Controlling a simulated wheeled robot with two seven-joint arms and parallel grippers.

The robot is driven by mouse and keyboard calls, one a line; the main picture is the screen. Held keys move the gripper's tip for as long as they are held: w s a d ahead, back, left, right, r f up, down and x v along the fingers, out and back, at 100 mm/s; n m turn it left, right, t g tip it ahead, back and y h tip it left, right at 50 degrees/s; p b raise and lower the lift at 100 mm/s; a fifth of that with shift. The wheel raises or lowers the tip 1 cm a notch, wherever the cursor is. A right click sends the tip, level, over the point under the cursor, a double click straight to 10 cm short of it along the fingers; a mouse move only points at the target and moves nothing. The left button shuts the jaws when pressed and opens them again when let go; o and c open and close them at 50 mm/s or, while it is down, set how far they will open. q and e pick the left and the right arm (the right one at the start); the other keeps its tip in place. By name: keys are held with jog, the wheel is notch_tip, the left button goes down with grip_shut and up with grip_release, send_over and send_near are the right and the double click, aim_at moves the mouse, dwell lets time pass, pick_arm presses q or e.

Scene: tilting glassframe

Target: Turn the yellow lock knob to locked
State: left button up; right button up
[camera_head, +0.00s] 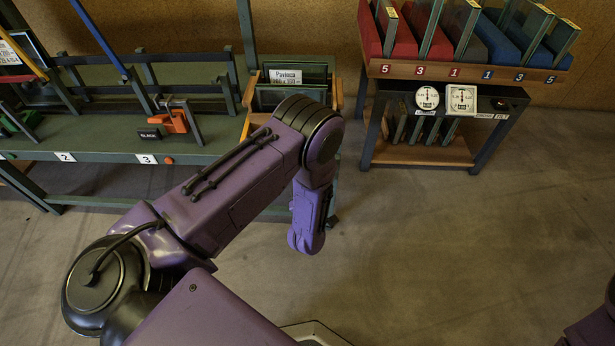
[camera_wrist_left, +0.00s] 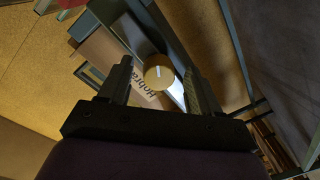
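The yellow lock knob (camera_wrist_left: 156,84) shows in the left wrist view as a round, tan-yellow disc with a white line across its face. It lies between the two black fingers of my left gripper (camera_wrist_left: 157,68) in that picture. The fingers stand apart with a gap on each side of the knob; I cannot tell how deep the knob sits between them. In the head view the knob and my left gripper are hidden behind or beyond my purple left arm. My right gripper is in neither view; only a bit of my right arm shows at the lower right edge.
A light plate (camera_wrist_left: 138,88) with partly readable lettering lies beside the knob. The green rack (camera_head: 110,157) holds an orange clamp (camera_head: 176,121) and a framed card (camera_head: 287,76). A shelf (camera_head: 425,153) with red and blue padded slots stands at back right. Floor at right is clear.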

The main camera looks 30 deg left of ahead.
pick_arm(q)
jog(key=p+v, duration=0.2)
jog(key=v, duration=0.8)
jog(key=shift+s+d, duration=0.2)
